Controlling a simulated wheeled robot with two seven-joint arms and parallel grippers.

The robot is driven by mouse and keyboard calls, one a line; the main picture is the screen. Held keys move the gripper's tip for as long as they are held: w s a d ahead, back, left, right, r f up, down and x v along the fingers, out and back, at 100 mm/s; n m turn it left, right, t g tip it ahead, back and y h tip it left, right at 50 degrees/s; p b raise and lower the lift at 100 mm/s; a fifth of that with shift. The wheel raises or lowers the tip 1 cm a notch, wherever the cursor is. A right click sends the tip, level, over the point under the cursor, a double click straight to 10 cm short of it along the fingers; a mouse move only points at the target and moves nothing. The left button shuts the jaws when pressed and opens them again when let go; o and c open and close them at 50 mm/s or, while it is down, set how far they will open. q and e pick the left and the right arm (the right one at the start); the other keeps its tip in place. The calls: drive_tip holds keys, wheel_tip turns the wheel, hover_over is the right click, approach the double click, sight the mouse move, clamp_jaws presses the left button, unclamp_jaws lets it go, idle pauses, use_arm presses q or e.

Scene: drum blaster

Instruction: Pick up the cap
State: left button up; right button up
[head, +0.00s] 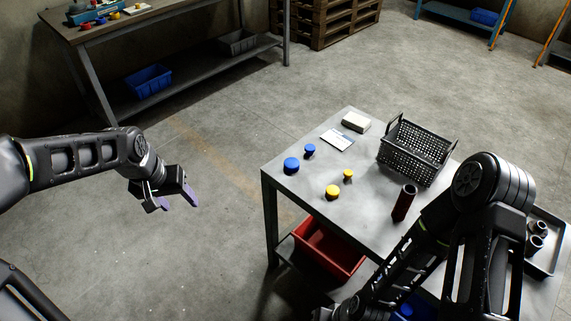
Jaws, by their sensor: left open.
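Round caps stand on the grey table: a larger blue cap (291,165) and a smaller blue cap (310,150) near the left edge, a larger yellow cap (332,191) and a smaller yellow cap (348,174) to their right. Which one is the task's cap, I cannot tell. My left gripper (178,201) is open and empty, over the floor to the left of the table, apart from all caps. My right arm reaches across the table's near right side. Its gripper is not visible at the bottom edge.
On the table (375,220) are a black mesh basket (413,152), a white box (356,122), a card (338,139) and a dark red cylinder (404,203). A tray (553,262) with dark cylindrical parts lies right. A red bin (328,250) sits below. Floor left is clear.

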use_arm(q)
drive_tip(key=s+d+f+g+h, duration=0.1)
drive_tip(key=s+d+f, duration=0.1)
drive_tip(key=d+f, duration=0.4)
drive_tip(key=s+d+f+h, duration=0.1)
drive_tip(key=s+d+f, duration=0.25)
drive_tip(key=f, duration=0.55)
drive_tip(key=s+d+f, duration=0.5)
drive_tip(key=s+f, duration=0.1)
drive_tip(key=s, duration=0.2)
drive_tip(key=s+d+f+g+h, duration=0.1)
drive_tip(key=s+d+f, duration=0.4)
drive_tip(key=s+f, duration=0.1)
drive_tip(key=shift+s+d+f, duration=0.2)
drive_tip(key=shift+s, duration=0.65)
drive_tip(key=shift+c, duration=0.6)
